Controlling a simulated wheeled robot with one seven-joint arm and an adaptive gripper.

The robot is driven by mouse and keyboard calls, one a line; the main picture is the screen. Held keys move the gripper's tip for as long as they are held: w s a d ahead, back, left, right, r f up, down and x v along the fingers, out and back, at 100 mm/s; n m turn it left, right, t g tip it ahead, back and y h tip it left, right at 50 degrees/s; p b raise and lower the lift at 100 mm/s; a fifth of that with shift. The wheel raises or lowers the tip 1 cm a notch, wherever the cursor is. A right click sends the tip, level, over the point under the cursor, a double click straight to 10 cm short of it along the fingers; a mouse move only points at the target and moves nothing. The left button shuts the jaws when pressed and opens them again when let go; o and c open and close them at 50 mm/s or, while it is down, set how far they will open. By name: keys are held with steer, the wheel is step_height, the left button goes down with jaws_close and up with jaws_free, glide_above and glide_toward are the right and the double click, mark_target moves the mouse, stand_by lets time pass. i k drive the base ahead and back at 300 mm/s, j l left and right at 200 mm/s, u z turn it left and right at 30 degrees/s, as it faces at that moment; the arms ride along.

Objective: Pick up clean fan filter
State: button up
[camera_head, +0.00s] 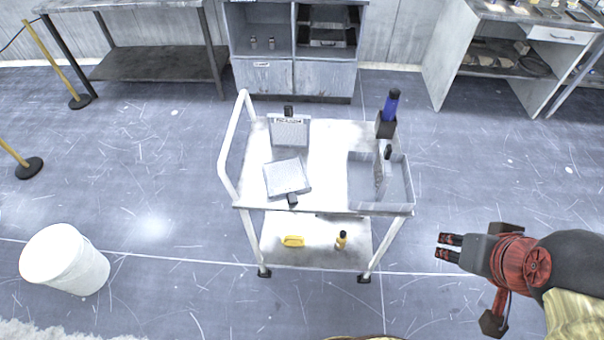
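A white cart (327,170) stands in the middle. On its top, a grey square filter-like panel with a black handle (286,177) lies at the front left. A similar panel with a black handle (289,132) stands upright behind it, with a label along its top edge. A third thin panel (383,175) stands in a grey open-topped bin (378,207) at the right. I cannot tell which one is the clean fan filter. My gripper (442,246) is right of the cart, apart from it, pointing left, with its red-and-black fingers apart and nothing between them.
A blue-topped bottle (391,104) stands in a dark holder at the cart's back right. The lower shelf holds a yellow item (293,241) and a small yellow bottle (341,240). A white bucket (64,260) stands at left.

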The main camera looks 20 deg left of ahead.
mark_target(288, 176)
steer(key=l+u, duration=0.55)
steer(key=u, duration=0.15)
steer(key=l+u, duration=0.3)
steer(key=u, duration=0.65)
